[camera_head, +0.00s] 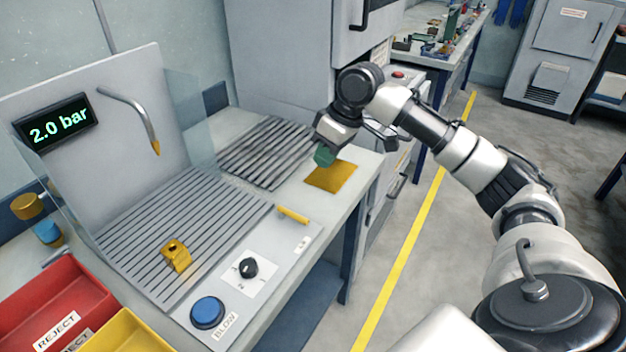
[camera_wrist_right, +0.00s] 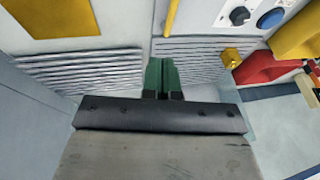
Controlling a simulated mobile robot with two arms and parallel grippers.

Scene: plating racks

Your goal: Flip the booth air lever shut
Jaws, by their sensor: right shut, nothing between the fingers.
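The booth air lever, a yellow bar (camera_head: 292,214), sits at the right end of the booth's control panel, beside a small label. In the right wrist view the yellow lever (camera_wrist_right: 172,17) shows at the top, ahead of the fingertips. My right gripper (camera_head: 324,156) is above the right part of the bench, near the yellow square mat, and apart from the lever. Its green fingers (camera_wrist_right: 162,76) are together with nothing between them. My left gripper is in neither view.
A black knob (camera_head: 248,267) and a blue button (camera_head: 208,312) share the panel. A yellow block (camera_head: 176,255) sits on the slatted grate (camera_head: 140,232). A display (camera_head: 57,120) reads 2.0 bar. A clear screen (camera_head: 190,115) stands between the grates. Red (camera_head: 48,300) and yellow bins stand front left.

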